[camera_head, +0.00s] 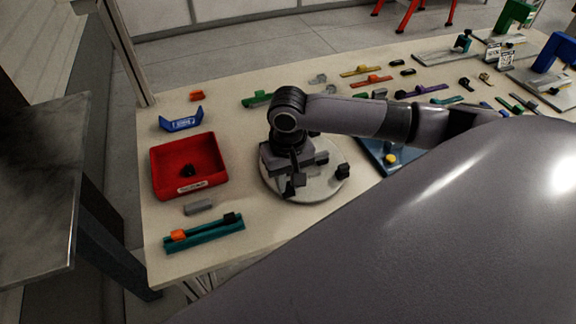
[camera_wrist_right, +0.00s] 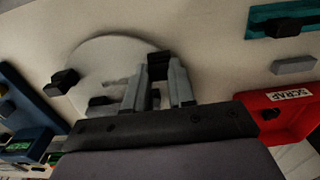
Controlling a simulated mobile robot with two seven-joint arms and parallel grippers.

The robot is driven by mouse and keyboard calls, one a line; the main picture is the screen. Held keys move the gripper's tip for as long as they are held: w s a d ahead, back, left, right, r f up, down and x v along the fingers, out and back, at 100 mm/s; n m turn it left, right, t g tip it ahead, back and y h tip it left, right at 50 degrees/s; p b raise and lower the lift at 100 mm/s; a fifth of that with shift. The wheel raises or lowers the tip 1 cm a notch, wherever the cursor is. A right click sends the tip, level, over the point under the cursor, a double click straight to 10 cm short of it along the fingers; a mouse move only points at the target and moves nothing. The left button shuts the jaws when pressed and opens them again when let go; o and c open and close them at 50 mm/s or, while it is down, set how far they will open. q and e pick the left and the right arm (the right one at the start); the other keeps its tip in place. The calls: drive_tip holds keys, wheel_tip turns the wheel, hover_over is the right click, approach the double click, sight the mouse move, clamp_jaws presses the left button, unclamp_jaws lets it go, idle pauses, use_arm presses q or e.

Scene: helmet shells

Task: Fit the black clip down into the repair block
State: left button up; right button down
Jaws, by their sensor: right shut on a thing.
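My right gripper (camera_head: 294,184) points down over the round pale disc (camera_head: 325,187) on the table. In the right wrist view its two grey fingers (camera_wrist_right: 158,68) are shut on a small black piece, which looks like the black clip (camera_wrist_right: 155,88). A grey block-like shape (camera_wrist_right: 100,108) lies on the disc beside the fingers, perhaps the repair block; the gripper hides much of it. I cannot tell whether the clip touches it. A separate black block (camera_head: 343,171) sits at the disc's right edge, also in the wrist view (camera_wrist_right: 63,81). My left gripper is not seen.
A red scrap bin (camera_head: 214,180) with a small black piece inside stands left of the disc. A grey block (camera_head: 199,208) and a teal rail (camera_head: 205,236) lie in front. A blue tray (camera_head: 372,153) is right of the disc. Several coloured rails lie behind.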

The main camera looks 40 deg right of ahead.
sight(288, 184)
drive_tip(key=c, duration=0.9)
unclamp_jaws()
drive_tip(key=shift+f, duration=0.1)
drive_tip(key=shift+o, duration=0.2)
drive_tip(key=shift+r, duration=3.6)
drive_tip(key=shift+s, duration=0.1)
